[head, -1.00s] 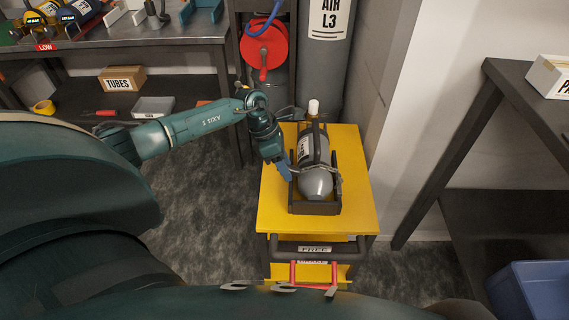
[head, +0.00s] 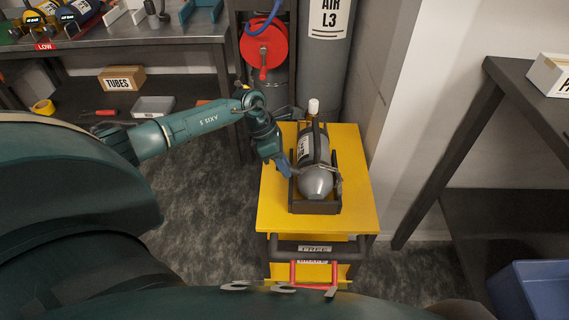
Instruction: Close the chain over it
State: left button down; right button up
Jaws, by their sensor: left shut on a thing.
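A grey cylinder (head: 316,181) with a white-topped valve (head: 313,107) lies in a dark cradle (head: 314,208) on the yellow cart top. The chain (head: 338,180) shows as a thin line by the cylinder's near right side; its course over the cylinder is too small to follow. My left gripper (head: 289,169) is at the cradle's left side, close against the cylinder. It is shut on what seems to be the chain's end, mostly hidden by the fingers. My right gripper is not in view.
The yellow cart (head: 275,214) has bare top around the cradle and a dark handle in front. A tall grey AIR L3 cylinder (head: 325,60) and a red hose reel (head: 264,48) stand behind. A dark table (head: 520,95) is at right.

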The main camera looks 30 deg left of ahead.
pick_arm(q)
jog(key=f+b, duration=0.2)
jog(key=a+h+b, duration=0.1)
jog(key=shift+s+f+t, duration=0.3)
jog(key=shift+f, duration=0.1)
jog(key=f+b, duration=0.1)
jog(key=b, duration=0.1)
jog(key=f+h+b, duration=0.1)
jog(key=b, duration=0.1)
jog(key=f+t+h+b, duration=0.1)
jog(key=b, duration=0.1)
jog(key=shift+s+a+f+b, duration=0.25)
jog(key=shift+s+a+b, duration=0.1)
jog(key=shift+a, duration=0.05)
jog(key=shift+t+h+b, duration=0.3)
jog(key=shift+h+b, duration=0.05)
jog(key=shift+h, duration=0.05)
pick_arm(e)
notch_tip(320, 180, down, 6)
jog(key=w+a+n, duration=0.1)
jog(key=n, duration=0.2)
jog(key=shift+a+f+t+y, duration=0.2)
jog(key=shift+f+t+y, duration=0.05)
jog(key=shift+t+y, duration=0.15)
pick_arm(q)
jog(key=c, duration=1.2)
grip_release()
jog(key=shift+a+r, duration=0.1)
